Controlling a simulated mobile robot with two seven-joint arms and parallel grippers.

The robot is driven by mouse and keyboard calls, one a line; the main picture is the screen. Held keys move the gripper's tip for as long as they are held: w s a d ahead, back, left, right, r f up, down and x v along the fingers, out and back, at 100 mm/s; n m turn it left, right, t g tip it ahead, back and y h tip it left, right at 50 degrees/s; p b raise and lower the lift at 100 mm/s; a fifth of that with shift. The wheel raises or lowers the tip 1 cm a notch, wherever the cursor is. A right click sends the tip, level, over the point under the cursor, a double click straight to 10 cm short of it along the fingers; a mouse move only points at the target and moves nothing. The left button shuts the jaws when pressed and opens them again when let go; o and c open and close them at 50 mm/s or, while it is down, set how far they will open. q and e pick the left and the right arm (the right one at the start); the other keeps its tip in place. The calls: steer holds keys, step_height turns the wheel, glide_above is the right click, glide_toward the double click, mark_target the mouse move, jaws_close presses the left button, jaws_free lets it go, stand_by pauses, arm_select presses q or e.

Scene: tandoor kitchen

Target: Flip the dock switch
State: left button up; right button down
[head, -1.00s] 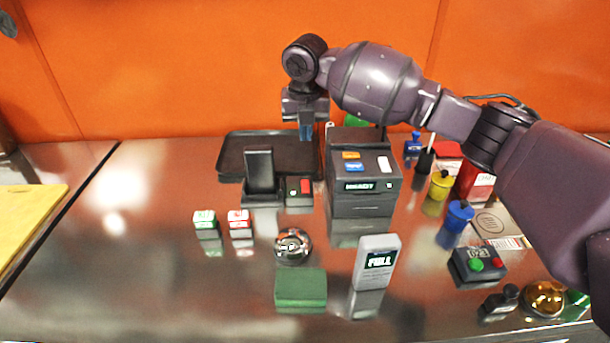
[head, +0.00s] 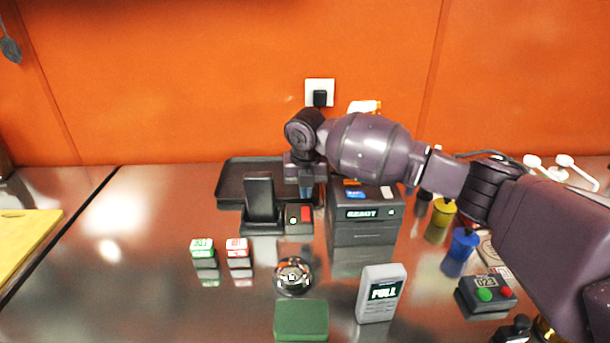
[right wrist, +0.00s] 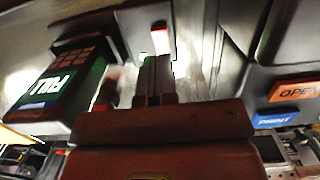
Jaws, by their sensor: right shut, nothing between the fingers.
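The dock (head: 262,228) is a black stand at the middle of the counter. A dark handset (head: 259,196) stands upright in it; its screen reads FULL in the right wrist view (right wrist: 55,85). The dock switch (head: 299,222) is a small dark box to the right of the stand, with a red rocker and a small light. The red rocker also shows in the right wrist view (right wrist: 160,40). My right gripper (head: 306,192) is shut and empty, pointing down just above the switch; I cannot tell whether it touches. My left gripper is not in view.
A dark printer (head: 362,232) with OPEN and PRINT buttons stands close right of the switch. A black tray (head: 232,180) lies behind the dock. A chrome bell (head: 293,276), a green block (head: 301,318) and a grey FULL device (head: 381,294) stand in front.

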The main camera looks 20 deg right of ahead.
mark_target(305, 215)
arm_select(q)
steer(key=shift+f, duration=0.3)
arm_select(e)
steer(key=shift+w+f, duration=0.15)
steer(key=shift+f, duration=1.05)
steer(key=shift+w+f, duration=0.1)
steer(key=shift+f, duration=1.05)
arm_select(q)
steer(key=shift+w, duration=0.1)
arm_select(e)
steer(key=shift+f, duration=0.1)
steer(key=shift+d+f, duration=0.1)
steer(key=shift+f, duration=0.05)
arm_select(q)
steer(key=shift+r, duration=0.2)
arm_select(e)
steer(key=shift+s+a+p, duration=0.25)
steer(key=shift+s+p, duration=0.15)
steer(key=shift+s, duration=0.1)
steer(key=shift+s+r, duration=0.3)
steer(key=shift+s, duration=0.05)
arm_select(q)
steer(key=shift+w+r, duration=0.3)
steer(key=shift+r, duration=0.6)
arm_select(e)
steer(key=shift+w+f, duration=0.1)
